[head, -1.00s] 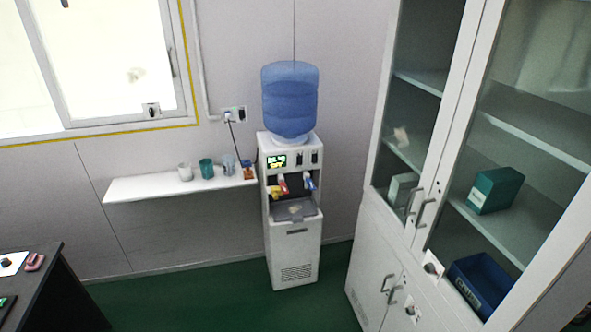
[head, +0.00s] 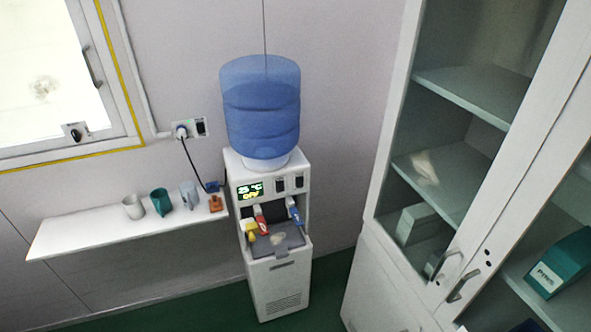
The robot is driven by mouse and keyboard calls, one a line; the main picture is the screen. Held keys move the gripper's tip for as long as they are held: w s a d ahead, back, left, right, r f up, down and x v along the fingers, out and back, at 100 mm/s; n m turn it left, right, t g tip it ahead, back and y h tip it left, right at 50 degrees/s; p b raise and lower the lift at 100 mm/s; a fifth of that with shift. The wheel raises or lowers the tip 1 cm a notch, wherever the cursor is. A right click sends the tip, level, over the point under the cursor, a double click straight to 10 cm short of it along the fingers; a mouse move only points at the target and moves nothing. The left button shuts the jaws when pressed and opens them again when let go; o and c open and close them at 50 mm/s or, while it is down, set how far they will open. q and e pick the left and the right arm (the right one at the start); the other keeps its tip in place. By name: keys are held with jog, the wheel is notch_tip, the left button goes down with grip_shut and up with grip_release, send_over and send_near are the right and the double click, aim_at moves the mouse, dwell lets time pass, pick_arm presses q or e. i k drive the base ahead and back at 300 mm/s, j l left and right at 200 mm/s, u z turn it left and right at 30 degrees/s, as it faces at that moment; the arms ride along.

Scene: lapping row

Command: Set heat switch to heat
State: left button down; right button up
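A white water dispenser (head: 276,290) with a blue bottle (head: 261,105) on top stands against the wall ahead. Its front panel has a small display (head: 250,190) that reads about 25 °C and OFF. To the right of the display are two dark rocker switches, a left one (head: 280,185) and a right one (head: 299,182). Their labels and positions are too small to read. Below are a red tap (head: 261,222) and a blue tap (head: 294,212), with a yellow piece (head: 250,234) by the red one. Neither of my grippers is in view.
A wall shelf (head: 85,234) left of the dispenser holds a white cup (head: 133,207), a teal mug (head: 161,202), a grey-blue cup (head: 189,195) and a small orange-brown item (head: 215,203). A wall socket (head: 190,129) has a plugged cable. A glass-door cabinet (head: 393,130) stands close on the right.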

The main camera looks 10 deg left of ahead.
aim_at(279, 185)
jog(key=i+j+z, duration=0.15)
jog(key=i, duration=0.35)
jog(key=i+j+z, duration=0.15)
jog(key=i+j, duration=0.15)
jog(key=i, duration=0.15)
